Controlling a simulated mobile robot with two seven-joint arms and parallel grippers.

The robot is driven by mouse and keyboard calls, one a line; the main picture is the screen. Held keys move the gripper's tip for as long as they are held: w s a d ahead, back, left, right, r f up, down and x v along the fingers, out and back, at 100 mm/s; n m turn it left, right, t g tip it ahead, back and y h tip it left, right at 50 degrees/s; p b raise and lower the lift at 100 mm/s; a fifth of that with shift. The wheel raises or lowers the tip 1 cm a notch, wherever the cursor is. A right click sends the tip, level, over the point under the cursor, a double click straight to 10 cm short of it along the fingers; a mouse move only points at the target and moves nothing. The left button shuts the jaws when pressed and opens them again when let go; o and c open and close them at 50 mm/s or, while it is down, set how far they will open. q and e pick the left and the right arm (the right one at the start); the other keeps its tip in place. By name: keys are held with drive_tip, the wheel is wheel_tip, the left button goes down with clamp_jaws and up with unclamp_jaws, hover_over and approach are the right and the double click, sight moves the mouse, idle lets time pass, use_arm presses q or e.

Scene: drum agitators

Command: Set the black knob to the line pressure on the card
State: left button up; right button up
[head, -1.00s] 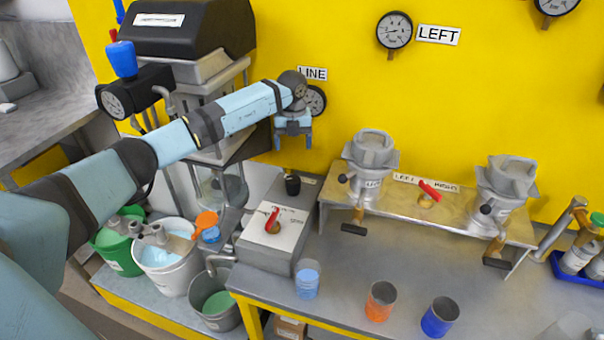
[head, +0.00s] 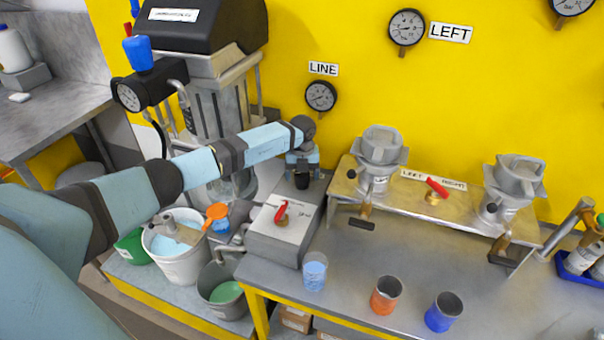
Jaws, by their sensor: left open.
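The black knob (head: 302,181) stands at the back of the grey metal box on the bench. My left gripper (head: 303,172) is right above it, pointing down, open, with its fingers on either side of the knob's top; whether they touch it I cannot tell. The LINE gauge (head: 321,96) hangs on the yellow wall behind, under the LINE label (head: 323,69); its reading is too small to tell. A white card (head: 283,218) with small unreadable print lies on the box around a red lever (head: 282,211). My right gripper is out of view.
Two grey agitator heads (head: 379,155) (head: 514,185) stand on a metal shelf with a red-handled valve (head: 435,188) between them. Blue (head: 314,272), orange (head: 386,295) and dark blue (head: 443,312) cups stand in front. Buckets (head: 177,245) stand at lower left.

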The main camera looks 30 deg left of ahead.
use_arm(q)
drive_tip(key=c, duration=0.9)
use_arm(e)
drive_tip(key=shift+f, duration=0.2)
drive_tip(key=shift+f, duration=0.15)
